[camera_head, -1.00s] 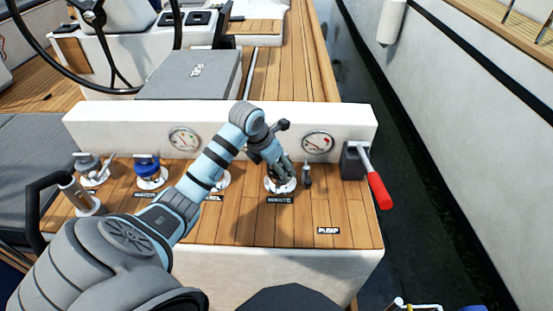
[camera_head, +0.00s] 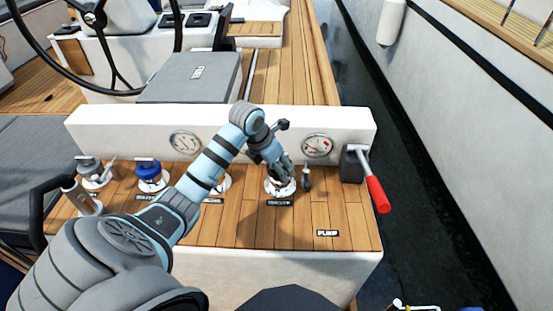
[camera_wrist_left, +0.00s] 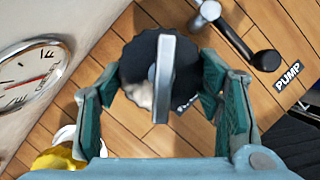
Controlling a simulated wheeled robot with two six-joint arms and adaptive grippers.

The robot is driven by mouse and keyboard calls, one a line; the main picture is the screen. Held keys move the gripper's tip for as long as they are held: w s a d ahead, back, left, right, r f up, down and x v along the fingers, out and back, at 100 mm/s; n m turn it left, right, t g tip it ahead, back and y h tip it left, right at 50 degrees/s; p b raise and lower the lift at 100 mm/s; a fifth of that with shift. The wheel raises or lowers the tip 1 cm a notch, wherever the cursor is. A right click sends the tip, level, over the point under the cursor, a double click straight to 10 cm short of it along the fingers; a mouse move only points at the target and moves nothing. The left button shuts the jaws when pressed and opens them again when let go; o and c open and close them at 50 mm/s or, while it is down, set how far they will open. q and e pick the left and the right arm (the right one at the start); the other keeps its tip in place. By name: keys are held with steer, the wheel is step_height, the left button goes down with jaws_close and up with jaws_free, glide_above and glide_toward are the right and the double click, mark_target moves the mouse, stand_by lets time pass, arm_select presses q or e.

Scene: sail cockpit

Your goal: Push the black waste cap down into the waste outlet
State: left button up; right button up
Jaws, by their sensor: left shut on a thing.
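My left gripper (camera_head: 282,172) reaches down from the left over the white waste outlet ring (camera_head: 280,189) on the teak deck. In the left wrist view its fingers (camera_wrist_left: 158,85) are shut on the black waste cap (camera_wrist_left: 135,65), one on each side. The cap is round with a ridged edge and a grey bar across its top. A pale patch shows at the cap's near edge. The fingers largely hide the cap in the head view, and I cannot tell how deep it sits in the outlet. My right gripper is not in view.
A black handle (camera_wrist_left: 235,35) stands just right of the outlet, near the PUMP label (camera_wrist_left: 289,75). A red-gripped lever (camera_head: 376,190) is farther right. A blue cap (camera_head: 148,170) is at left, and a gauge (camera_head: 317,146) is on the white wall behind.

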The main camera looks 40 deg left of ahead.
arm_select(q)
steer(key=shift+f+b, duration=0.65)
steer(key=shift+f, duration=0.15)
steer(key=o, duration=1.6)
steer(key=shift+r, duration=0.1)
steer(key=p+v, duration=1)
steer(key=v, duration=0.1)
